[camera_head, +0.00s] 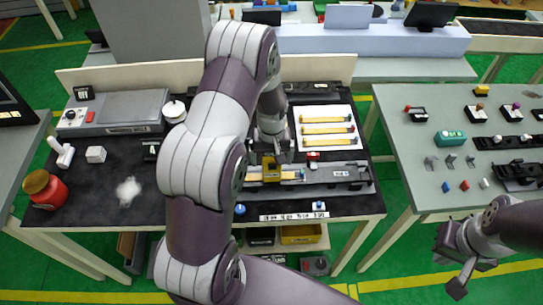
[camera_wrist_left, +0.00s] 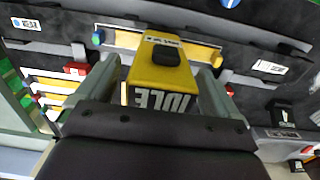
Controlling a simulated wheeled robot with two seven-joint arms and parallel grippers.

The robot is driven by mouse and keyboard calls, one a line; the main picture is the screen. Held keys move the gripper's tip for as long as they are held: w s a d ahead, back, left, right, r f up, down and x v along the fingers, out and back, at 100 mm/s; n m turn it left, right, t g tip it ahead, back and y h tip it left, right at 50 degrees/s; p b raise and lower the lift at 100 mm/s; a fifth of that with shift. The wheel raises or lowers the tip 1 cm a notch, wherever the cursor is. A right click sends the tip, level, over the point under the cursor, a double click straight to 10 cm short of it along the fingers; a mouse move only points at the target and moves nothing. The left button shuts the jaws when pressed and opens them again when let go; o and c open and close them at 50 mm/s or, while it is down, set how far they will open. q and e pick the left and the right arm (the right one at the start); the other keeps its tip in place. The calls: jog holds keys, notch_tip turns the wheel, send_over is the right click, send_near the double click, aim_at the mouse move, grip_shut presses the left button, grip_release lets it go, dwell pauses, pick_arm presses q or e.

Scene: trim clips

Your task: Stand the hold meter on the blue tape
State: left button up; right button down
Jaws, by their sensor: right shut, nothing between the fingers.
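The hold meter (camera_wrist_left: 160,75) is a yellow block with a black pad on top and a dark face reading IDLE, upside down in the left wrist view. It also shows in the head view (camera_head: 270,171), at the grey fixture. My left gripper (camera_head: 272,160) points down over it. In the left wrist view its fingers (camera_wrist_left: 160,80) lie close along both sides of the meter and appear shut on it. I cannot make out the blue tape. My right gripper (camera_head: 455,262) is shut and empty, over the floor at the lower right.
The grey fixture (camera_head: 345,174) lies at the dark table's front right. A white panel with yellow strips (camera_head: 328,128) is behind it. A red jar (camera_head: 45,188) and white pile (camera_head: 128,191) are at left. A grey side table (camera_head: 420,135) with small parts stands at right.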

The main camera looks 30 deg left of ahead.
pick_arm(q)
jog(key=shift+r, duration=0.1)
notch_tip(320, 180, up, 12)
jog(key=b, duration=0.3)
jog(key=shift+r, duration=0.25)
